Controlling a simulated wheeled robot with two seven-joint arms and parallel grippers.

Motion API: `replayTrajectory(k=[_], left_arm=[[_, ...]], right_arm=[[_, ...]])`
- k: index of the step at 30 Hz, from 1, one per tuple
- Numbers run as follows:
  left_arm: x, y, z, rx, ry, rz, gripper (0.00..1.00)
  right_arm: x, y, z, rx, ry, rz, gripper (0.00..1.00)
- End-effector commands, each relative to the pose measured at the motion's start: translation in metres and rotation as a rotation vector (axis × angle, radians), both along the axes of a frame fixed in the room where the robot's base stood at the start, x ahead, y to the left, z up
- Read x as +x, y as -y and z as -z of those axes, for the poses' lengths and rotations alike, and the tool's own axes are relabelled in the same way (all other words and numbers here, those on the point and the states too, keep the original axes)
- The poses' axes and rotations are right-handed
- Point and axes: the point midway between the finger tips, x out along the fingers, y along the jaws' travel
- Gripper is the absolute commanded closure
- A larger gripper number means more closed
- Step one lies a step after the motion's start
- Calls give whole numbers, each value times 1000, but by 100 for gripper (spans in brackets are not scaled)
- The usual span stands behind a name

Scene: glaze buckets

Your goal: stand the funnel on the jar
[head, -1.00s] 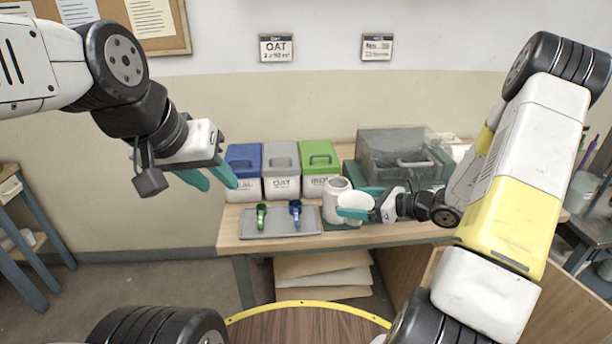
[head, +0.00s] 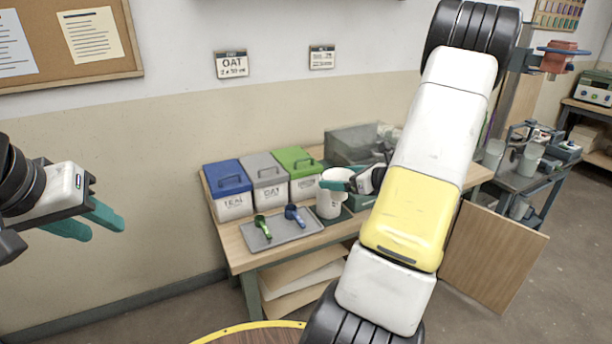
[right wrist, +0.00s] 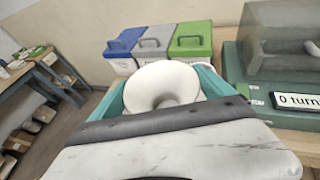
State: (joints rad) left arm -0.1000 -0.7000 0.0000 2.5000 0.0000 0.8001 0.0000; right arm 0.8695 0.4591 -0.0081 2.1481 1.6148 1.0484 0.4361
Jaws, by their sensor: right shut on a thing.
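A white funnel (head: 334,175) is in my right gripper (head: 349,182), which is shut on it. In the right wrist view the funnel's wide bowl (right wrist: 160,84) shows between the teal fingers. The white jar (head: 329,206) stands near the table's front, right of the grey tray. In the head view the funnel appears over the jar's mouth; the mouth is covered, and I cannot tell whether they touch. The jar is hidden in the right wrist view. My left gripper (head: 98,222) is open and empty, in the air left of the table.
Blue (head: 229,190), grey (head: 265,179) and green-lidded (head: 298,170) bins stand at the table's back. A tray (head: 282,235) with a green scoop (head: 262,227) and a blue scoop (head: 294,216) lies in front. A clear-lidded box (head: 350,143) stands behind the jar.

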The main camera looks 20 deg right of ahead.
Motion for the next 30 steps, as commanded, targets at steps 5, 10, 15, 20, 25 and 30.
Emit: replayTrajectory(k=[5,10,15,20,25,30], left_arm=[[0,0,0,0,0,0,64],[0,0,0,0,0,0,64],[0,0,0,0,0,0,64],[0,0,0,0,0,0,64],[0,0,0,0,0,0,64],[0,0,0,0,0,0,64]], right_arm=[[-20,54,-25,-1,10,125,49],[-18,66,-32,3,13,160,49],[20,57,-28,3,14,158,49],[63,48,-24,4,13,159,49],[100,39,-20,3,13,159,49],[116,36,-19,2,13,161,49]])
